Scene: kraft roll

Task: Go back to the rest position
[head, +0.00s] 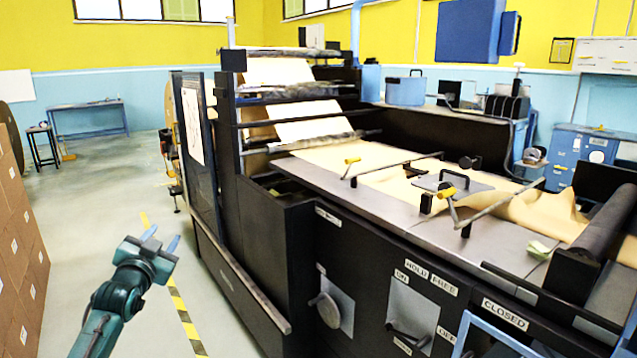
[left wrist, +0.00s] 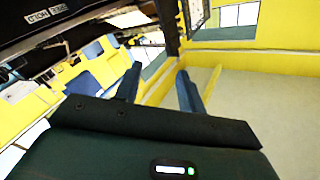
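My left gripper (head: 161,238) is at the lower left of the head view, over the floor aisle and left of the black machine (head: 262,250). Its two blue fingers stand apart with nothing between them. The same gripper in the left wrist view (left wrist: 158,84) also shows its fingers apart and empty. It appears clear of the machine. My right gripper cannot be made out in either view.
Cream kraft paper (head: 385,165) runs over the machine's bed, with yellow-tipped handles above it. Stacked brown cartons (head: 18,245) stand at the left edge. Yellow-black floor tape (head: 180,305) marks the open aisle. A blue bench (head: 88,108) stands farther back.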

